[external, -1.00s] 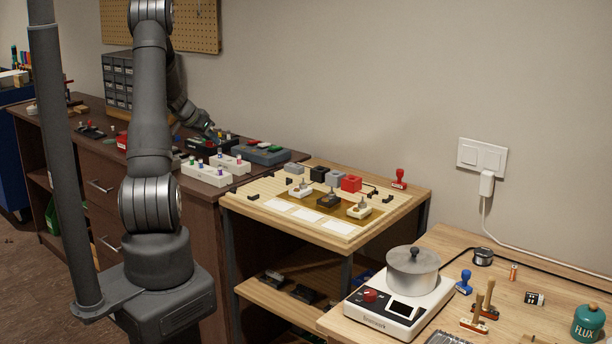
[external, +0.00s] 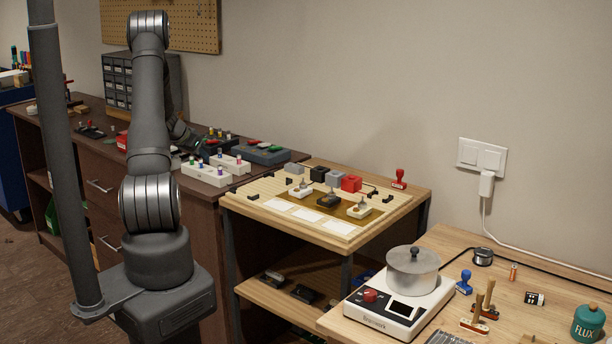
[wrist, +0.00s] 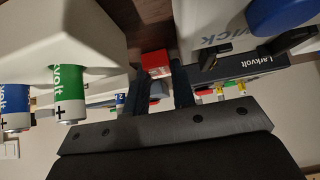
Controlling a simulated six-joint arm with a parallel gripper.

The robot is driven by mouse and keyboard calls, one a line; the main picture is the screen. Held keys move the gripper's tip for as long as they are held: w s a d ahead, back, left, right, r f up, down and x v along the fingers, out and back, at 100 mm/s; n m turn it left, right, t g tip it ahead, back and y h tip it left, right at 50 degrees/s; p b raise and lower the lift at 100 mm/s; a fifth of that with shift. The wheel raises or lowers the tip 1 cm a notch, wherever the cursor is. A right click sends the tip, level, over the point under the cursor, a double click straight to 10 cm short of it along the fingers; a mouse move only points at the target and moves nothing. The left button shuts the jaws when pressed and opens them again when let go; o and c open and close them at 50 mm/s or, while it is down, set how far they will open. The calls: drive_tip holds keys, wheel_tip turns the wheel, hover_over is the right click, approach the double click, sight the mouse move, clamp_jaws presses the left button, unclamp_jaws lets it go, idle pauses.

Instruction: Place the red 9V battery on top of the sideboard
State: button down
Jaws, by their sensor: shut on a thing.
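The dark brown sideboard (external: 180,212) stands at the left against the wall in the external view. My gripper (external: 184,138) is low over its crowded top, mostly hidden behind my own arm. In the wrist view my gripper (wrist: 160,72) is shut on a small red block (wrist: 154,62), which looks like the red 9V battery. The block sits between the fingertips, with the dark brown top beyond it. I cannot tell whether it touches the top.
White holders with a green battery (wrist: 69,95) and a blue battery (wrist: 15,105) are close on the left. A dark Larkvolt unit (wrist: 240,62) is close on the right. A red box (external: 122,142) lies near the sideboard's front. A wooden bench (external: 290,228) adjoins it.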

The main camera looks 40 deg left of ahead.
drive_tip(key=c, duration=1.5)
unclamp_jaws()
drive_tip(key=shift+f, duration=0.1)
drive_tip(key=shift+s+r, duration=0.15)
drive_tip(key=shift+r, duration=0.25)
drive_tip(key=v, duration=1.1)
drive_tip(key=shift+s, duration=0.25)
drive_tip(key=x, duration=1.2)
drive_tip(key=shift+r, duration=0.1)
wheel_tip(320, 180, up, 2)
drive_tip(key=shift+r, duration=0.8)
